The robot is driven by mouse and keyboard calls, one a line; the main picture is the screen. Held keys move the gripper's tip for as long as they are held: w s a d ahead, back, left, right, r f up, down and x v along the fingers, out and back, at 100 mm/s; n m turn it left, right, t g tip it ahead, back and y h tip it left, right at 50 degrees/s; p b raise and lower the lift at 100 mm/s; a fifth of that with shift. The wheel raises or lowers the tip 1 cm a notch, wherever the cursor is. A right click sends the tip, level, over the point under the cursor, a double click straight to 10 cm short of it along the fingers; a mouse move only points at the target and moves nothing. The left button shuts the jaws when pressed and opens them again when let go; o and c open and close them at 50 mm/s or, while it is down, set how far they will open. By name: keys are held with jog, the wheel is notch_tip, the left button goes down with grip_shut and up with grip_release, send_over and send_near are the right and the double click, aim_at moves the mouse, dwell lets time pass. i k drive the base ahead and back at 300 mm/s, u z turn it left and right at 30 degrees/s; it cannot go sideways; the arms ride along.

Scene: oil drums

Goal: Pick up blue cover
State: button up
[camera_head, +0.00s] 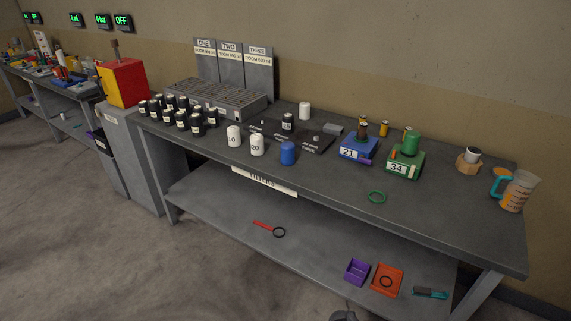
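A blue cylinder (288,153) stands upright on the workbench (330,180) near its front edge. It is the plain blue piece that best fits the blue cover; I cannot tell whether it is a cover over something or a solid piece. It stands right of two white numbered cylinders (257,145) and apart from them. A blue box marked 21 (358,149) is farther right. I cannot make out my gripper; a small dark shape at the bottom edge is too cut off to identify.
Several black bottles (183,121) stand at the left. The lower shelf (215,205) holds trays and tools.

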aim_at(287, 148)
jog(key=z, duration=0.3)
jog(key=k, duration=0.4)
jog(key=u, duration=2.2)
jog(key=i, duration=2.25)
